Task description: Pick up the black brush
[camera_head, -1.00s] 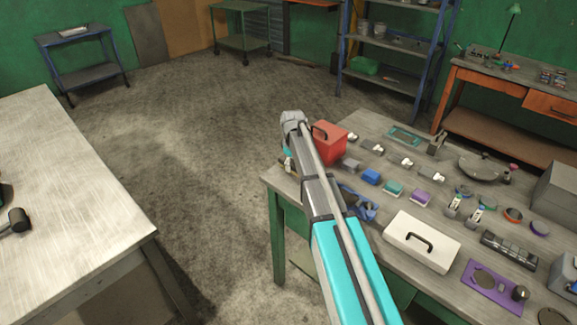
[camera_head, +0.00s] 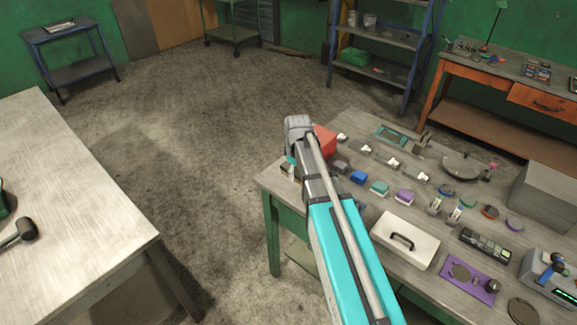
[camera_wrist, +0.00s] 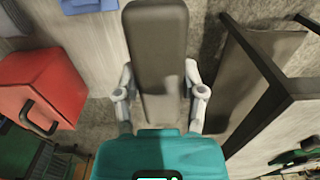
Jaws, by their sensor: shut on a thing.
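The black brush (camera_wrist: 160,30) shows in the wrist view as a long dark grey block, darker at its far end and paler towards the palm. It lies between the two grey fingers of my gripper (camera_wrist: 160,75), which are shut on it from both sides. The teal palm hides its near end. In the head view my gripper (camera_head: 291,161) is at the far left corner of the green-legged table (camera_head: 330,222), mostly hidden under the end of my arm. I cannot make out the brush there.
A red toolbox (camera_wrist: 40,90) stands close to the left of my gripper. On the table are a white case (camera_head: 405,242), blue (camera_head: 358,177), teal (camera_head: 379,188) and purple (camera_head: 405,196) blocks, and a purple board (camera_head: 467,281). Open floor (camera_head: 190,140) lies left of the table.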

